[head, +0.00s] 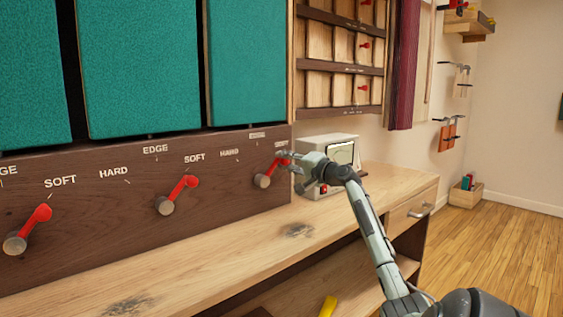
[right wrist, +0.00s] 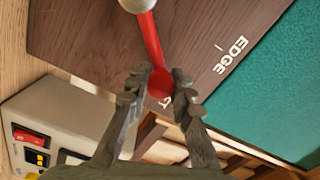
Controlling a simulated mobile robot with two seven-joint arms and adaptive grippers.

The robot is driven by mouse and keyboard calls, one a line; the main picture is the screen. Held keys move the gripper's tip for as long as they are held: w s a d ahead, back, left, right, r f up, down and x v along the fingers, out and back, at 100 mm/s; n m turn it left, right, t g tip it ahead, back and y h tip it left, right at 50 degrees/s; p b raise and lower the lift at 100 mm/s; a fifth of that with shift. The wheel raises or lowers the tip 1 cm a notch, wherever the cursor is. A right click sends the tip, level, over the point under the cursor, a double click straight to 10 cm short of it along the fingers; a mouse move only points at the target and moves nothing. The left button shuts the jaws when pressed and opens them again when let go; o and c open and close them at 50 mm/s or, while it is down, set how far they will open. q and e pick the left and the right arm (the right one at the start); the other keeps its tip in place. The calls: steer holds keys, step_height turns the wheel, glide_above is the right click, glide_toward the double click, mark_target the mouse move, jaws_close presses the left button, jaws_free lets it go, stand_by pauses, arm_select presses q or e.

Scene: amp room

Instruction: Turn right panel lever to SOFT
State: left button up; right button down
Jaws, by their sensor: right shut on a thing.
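The right panel lever (head: 272,171) is red with a grey round hub, at the right end of the dark wooden panel. My right gripper (head: 288,160) is at the lever's tip. In the right wrist view the lever (right wrist: 151,40) runs from its hub down between the fingers of my right gripper (right wrist: 160,84), which are shut on its red end. The EDGE label (right wrist: 231,55) is clear there; the label by the fingers is mostly covered. My left gripper is not in view.
Two more red levers, the middle one (head: 177,195) and the left one (head: 28,229), sit on the same panel (head: 110,207). A white meter box (head: 317,190) stands on the wooden bench (head: 330,215) close to my right gripper. Teal panels (head: 140,75) are above.

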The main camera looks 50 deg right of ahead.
stand_by(0.5)
steer(key=c, duration=1.3)
jaws_free()
steer(key=shift+f, duration=0.1)
steer(key=v, duration=1.2)
